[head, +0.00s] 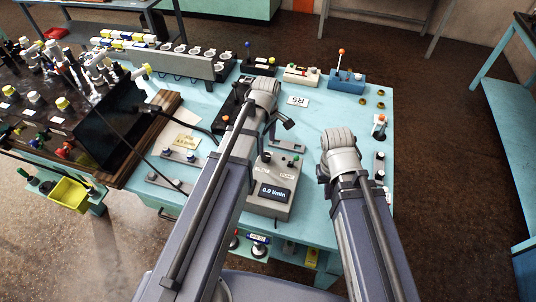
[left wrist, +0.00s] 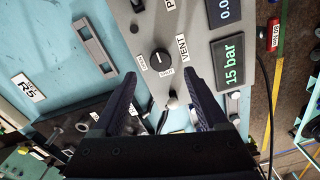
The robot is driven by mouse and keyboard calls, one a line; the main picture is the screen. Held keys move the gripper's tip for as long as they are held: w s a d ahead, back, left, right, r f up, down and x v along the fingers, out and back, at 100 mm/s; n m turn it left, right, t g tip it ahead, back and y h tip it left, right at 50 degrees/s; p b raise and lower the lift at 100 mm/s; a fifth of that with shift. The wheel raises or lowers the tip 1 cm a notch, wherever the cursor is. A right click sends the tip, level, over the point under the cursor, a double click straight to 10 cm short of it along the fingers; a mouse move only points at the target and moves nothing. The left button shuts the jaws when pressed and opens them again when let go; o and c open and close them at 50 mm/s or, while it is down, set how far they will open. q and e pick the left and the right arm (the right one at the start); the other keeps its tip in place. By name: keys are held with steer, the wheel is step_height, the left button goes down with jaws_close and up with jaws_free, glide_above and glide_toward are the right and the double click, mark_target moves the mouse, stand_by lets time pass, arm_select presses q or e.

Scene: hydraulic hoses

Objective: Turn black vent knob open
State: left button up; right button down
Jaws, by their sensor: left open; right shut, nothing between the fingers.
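The black vent knob (left wrist: 160,60) is round with a white line, on a grey panel beside the printed word VENT. Small labels sit at its left and below it. My left gripper (left wrist: 160,98) is open and points at the panel. Its dark fingers are spread on either side below the knob and do not touch it. In the head view my left gripper (head: 264,121) is above the grey control unit (head: 270,205), where a black knob (head: 266,157) shows. My right gripper (head: 324,177) is shut, largely hidden by its wrist, over the bench's right side.
A pale toggle (left wrist: 173,98) stands between my left fingers. A 15 bar display (left wrist: 232,66) is right of the knob. In the head view, a dark hose panel (head: 112,125) fills the left, and several small units line the back of the blue bench (head: 310,118).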

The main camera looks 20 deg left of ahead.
mark_target(266, 156)
arm_select(q)
step_height(266, 156, down, 7)
steer(key=b, duration=0.6)
steer(key=shift+r, duration=0.2)
jaws_close()
